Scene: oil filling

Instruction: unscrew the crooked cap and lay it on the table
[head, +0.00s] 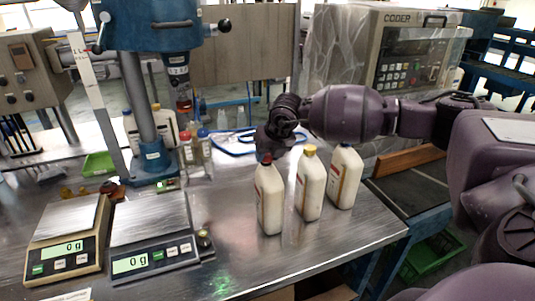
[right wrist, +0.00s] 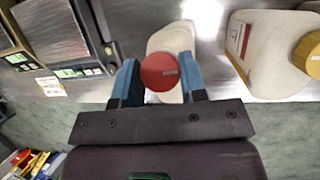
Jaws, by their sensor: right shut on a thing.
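A white bottle (head: 270,200) with a red cap (head: 266,159) stands upright on the metal table, leftmost of a row of three. My right gripper (head: 268,150) reaches down on it from above. In the right wrist view the red cap (right wrist: 159,71) sits between the two blue fingers of my right gripper (right wrist: 160,76), which is shut on it. The cap is still at the bottle's top; I cannot tell how far it tilts. My left gripper is not in view.
A yellow-capped bottle (head: 311,187) and a third white bottle (head: 344,180) stand close on the right. Two scales (head: 66,234) (head: 152,232) reading 0 g stand on the left. A blue press (head: 160,30) stands behind. Bare table (head: 235,240) lies left of the bottles.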

